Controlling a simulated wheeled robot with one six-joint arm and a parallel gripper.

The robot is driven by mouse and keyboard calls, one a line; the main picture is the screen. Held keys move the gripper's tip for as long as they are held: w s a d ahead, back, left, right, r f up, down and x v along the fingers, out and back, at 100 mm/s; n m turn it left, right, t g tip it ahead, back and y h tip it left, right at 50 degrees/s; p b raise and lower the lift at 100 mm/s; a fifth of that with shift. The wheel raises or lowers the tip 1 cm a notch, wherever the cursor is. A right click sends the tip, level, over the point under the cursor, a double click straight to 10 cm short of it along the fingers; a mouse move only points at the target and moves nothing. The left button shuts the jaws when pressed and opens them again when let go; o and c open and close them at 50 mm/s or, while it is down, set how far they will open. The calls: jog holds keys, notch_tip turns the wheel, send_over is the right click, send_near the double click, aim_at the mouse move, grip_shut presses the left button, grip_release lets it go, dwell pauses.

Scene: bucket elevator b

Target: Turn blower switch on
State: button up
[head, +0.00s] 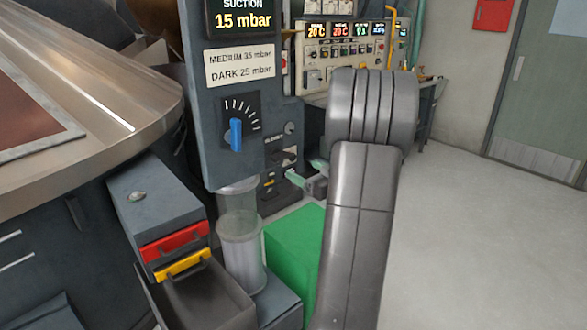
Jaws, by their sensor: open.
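No label reading blower is legible, so I cannot tell which control is the blower switch. A grey-blue column holds a blue knob (236,134) on a black dial; the knob stands upright. To its right is a small dark control panel (277,172) with a round knob (290,128) and small switches, partly hidden. Farther back is a beige control panel (318,74) with lit displays and several small switches. My arm hides part of the background.
A suction display (243,20) reads 15 mbar. Below the column are a clear cylinder (240,238), a green box (293,252) and red and yellow handles (175,243). A round metal-rimmed machine (130,125) fills the left. Open floor (480,240) lies right of my arm.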

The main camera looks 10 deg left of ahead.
aim_at(283, 159)
jog(key=shift+v, duration=1.5)
jog(key=p+x, duration=0.2)
jog(key=x, duration=1.1)
jog(key=shift+w+a, duration=0.3)
